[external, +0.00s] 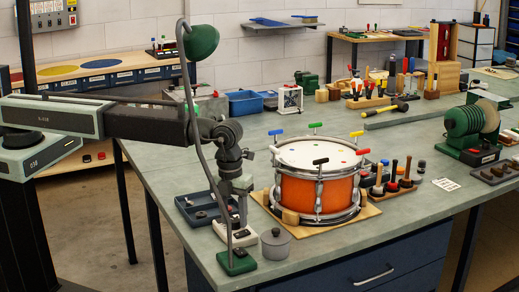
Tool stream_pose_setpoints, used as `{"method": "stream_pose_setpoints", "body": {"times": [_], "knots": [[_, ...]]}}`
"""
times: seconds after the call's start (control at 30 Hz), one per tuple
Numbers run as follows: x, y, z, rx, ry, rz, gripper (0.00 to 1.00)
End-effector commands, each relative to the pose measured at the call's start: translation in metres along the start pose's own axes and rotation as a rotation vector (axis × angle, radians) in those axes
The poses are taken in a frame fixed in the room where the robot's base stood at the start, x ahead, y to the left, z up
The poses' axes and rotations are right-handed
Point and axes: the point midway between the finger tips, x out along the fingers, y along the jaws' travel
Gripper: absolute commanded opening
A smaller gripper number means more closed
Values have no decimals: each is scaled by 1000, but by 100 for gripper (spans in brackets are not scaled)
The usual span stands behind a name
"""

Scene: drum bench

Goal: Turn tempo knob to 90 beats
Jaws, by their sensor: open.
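The tempo knob cannot be made out for certain. A small dark box with a pale top (245,234) lies near the bench's front left corner and may carry it; no dial marks can be read. My gripper (241,215) points down just above this box, its jaws open and nothing seen between them. I cannot tell whether the fingertips touch anything on the box. The gripper and a thin lamp stem hide part of the box's top.
A green lamp (203,42) stands on a green base (236,262), its stem passing close in front of my arm. A grey lidded pot (276,243), a dark tray (200,208) and an orange drum (316,192) on a wooden board surround the box closely.

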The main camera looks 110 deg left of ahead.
Motion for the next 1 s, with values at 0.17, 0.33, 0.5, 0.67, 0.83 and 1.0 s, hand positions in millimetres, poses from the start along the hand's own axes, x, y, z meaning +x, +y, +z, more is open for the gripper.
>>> {"method": "stream_pose_setpoints", "body": {"times": [0.17,0.33,0.5,0.67,0.83,1.0], "knots": [[-1,0,0,0,0,0,16],[-1,0,0,-1,0,0,0],[-1,0,0,-28,-1,-1,0],[-1,0,0,-103,-5,-1,0],[-1,0,0,-218,-12,-1,0],[-1,0,-1,-334,-19,-1,0]]}}
